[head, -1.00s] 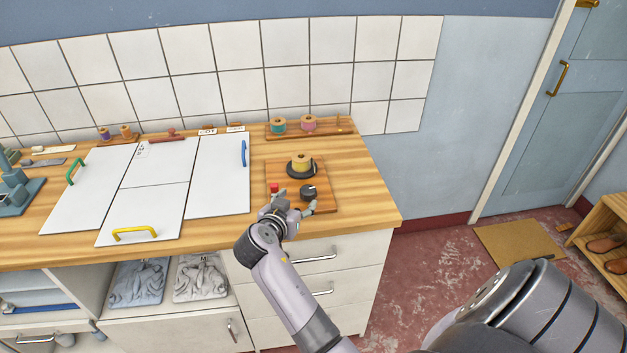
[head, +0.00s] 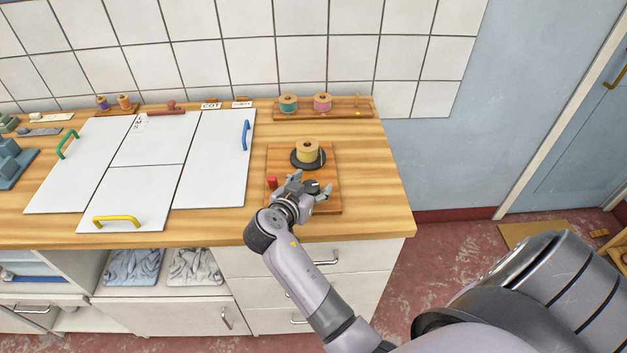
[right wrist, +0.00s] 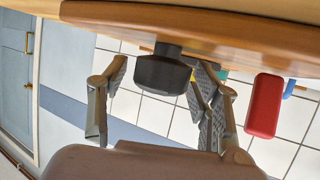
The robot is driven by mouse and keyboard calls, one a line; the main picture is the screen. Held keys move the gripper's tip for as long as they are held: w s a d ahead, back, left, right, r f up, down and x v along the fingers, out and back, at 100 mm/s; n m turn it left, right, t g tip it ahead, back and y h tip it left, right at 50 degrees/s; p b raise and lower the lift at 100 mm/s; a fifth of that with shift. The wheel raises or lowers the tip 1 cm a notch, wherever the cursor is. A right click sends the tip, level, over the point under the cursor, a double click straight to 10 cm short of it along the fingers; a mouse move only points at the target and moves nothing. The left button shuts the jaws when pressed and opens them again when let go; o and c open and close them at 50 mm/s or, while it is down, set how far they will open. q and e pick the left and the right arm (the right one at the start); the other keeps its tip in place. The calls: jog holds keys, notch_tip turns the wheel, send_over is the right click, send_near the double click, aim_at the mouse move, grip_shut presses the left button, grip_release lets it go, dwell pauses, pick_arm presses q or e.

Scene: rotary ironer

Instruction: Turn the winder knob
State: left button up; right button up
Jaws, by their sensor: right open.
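The dark winder knob (head: 311,186) sits on the wooden winder board (head: 331,205), in front of a yellow spool (head: 308,150) on a black disc. In the right wrist view the knob (right wrist: 164,72) hangs from the board in an upside-down picture. My right gripper (head: 309,190) is open at the knob in the head view, partly covering it. In the right wrist view its fingers (right wrist: 158,95) stand on either side of the knob, with visible gaps. My left gripper is not in view.
A red piece (head: 272,182) stands on the board left of my right gripper, and shows large in the right wrist view (right wrist: 264,105). White panels (head: 213,160) with coloured handles lie to the left. A spool rack (head: 345,108) stands behind.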

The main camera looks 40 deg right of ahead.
jog(key=shift+s+a, duration=0.1)
jog(key=shift+c, duration=0.8)
jog(key=c, duration=1)
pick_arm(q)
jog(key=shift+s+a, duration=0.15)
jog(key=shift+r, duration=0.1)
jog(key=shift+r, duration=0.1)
pick_arm(e)
jog(key=shift+n+t, duration=0.3)
